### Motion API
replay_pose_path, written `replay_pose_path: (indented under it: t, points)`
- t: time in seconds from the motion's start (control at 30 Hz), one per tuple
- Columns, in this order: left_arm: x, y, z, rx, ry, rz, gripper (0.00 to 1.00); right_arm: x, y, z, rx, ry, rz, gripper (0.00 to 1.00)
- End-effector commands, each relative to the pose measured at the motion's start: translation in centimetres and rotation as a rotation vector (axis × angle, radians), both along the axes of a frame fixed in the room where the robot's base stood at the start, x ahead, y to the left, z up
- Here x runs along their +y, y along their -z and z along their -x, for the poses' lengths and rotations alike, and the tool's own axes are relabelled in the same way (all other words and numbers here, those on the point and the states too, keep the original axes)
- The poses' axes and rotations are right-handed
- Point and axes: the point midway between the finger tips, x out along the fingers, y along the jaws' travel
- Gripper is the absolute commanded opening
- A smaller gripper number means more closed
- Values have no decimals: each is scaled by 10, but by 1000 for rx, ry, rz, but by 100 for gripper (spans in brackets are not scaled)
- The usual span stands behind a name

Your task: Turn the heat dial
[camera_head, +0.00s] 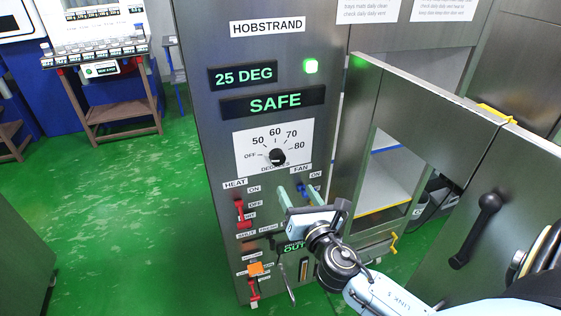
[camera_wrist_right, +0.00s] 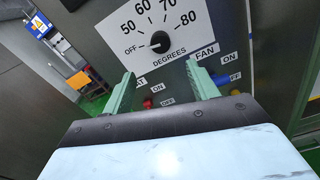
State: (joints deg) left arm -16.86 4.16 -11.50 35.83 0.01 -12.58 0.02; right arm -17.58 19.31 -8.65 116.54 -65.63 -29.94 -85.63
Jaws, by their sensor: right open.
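The heat dial (camera_head: 277,157) is a round black knob on a white plate marked OFF, 50, 60, 70, 80 and DEGREES. It also shows in the right wrist view (camera_wrist_right: 159,42); its small light mark appears to face the OFF side. My right gripper (camera_head: 291,191) is open and empty, with its pale green fingers just below the dial, near the FAN switch. In the right wrist view the fingers (camera_wrist_right: 160,72) stand apart, and the dial shows beyond and between their tips, not held. My left gripper is not in view.
The red HEAT switch (camera_head: 240,212) and blue FAN switch (camera_head: 315,190) sit below the dial. A steel door (camera_head: 425,110) stands open at right. Green floor is clear at left.

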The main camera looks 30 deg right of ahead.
Motion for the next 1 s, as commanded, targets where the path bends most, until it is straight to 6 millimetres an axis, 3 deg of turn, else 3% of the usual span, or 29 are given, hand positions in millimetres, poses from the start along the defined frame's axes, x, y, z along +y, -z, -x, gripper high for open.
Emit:
replay_pose_path:
  t: [0.6,0.8,1.0]
  points:
    - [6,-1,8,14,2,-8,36,-26,1,-107,1,0,-5,59]
    - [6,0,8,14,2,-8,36,-29,1,-121,2,-1,-7,59]
    - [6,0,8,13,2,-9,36,-29,2,-123,2,-1,-7,59]
